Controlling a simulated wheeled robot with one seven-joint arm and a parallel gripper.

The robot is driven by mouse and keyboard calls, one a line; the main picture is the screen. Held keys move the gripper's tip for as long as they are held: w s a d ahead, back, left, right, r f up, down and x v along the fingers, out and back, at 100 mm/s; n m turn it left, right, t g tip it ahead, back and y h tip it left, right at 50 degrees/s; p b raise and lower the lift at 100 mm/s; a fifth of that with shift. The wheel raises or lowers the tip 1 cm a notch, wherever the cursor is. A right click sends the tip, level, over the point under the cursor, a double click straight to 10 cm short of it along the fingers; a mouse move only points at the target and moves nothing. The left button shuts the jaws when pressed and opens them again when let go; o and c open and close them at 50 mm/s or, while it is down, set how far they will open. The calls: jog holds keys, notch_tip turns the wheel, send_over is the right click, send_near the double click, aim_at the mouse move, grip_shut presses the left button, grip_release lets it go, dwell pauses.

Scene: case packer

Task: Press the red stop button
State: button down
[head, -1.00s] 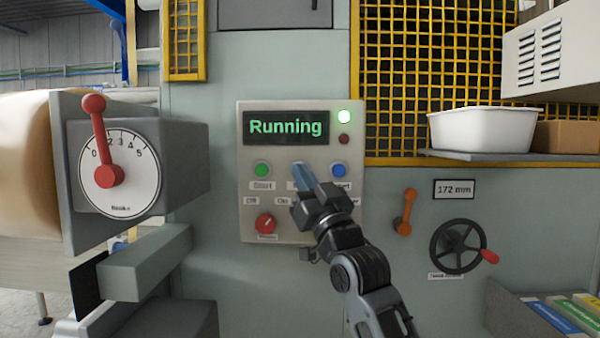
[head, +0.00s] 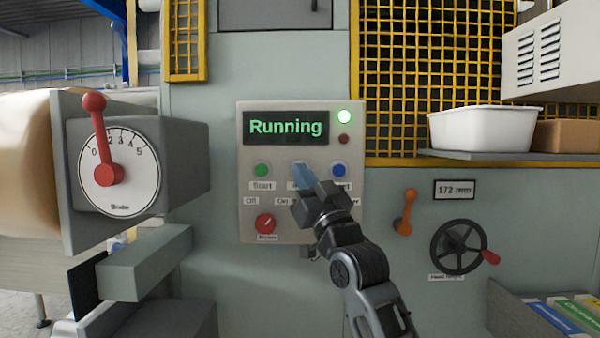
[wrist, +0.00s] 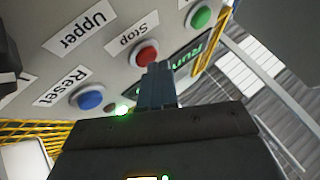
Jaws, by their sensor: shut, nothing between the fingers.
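The red stop button (wrist: 145,54) sits on the control panel (head: 252,215) between the green start button (head: 262,170) and the blue reset button (head: 338,170). In the head view the stop button is hidden behind my gripper (head: 299,168). My gripper is shut and empty, with its blue-grey fingers pointing at the panel. In the wrist view the fingertips (wrist: 157,68) overlap the lower edge of the red button; I cannot tell whether they touch it. The display (head: 286,127) reads "Running" and a green lamp (head: 344,117) is lit above a dark red lamp (head: 344,139).
A red selector knob (head: 265,224) is low on the panel. A dial with a red lever (head: 97,135) stands at left. To the right are an orange handle (head: 405,210), a handwheel (head: 458,247) and a shelf holding a white tub (head: 484,131).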

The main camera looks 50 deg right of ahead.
jog(key=shift+w+d, duration=0.15)
dwell(0.6)
jog(key=shift+s+a, duration=0.55)
jog(key=shift+a, duration=0.1)
jog(key=s+a, duration=0.1)
jog(key=a, duration=0.1)
jog(key=s+a+p, duration=0.1)
jog(key=s+a, duration=0.1)
dwell(0.4)
jog(key=shift+f, duration=0.1)
dwell(0.7)
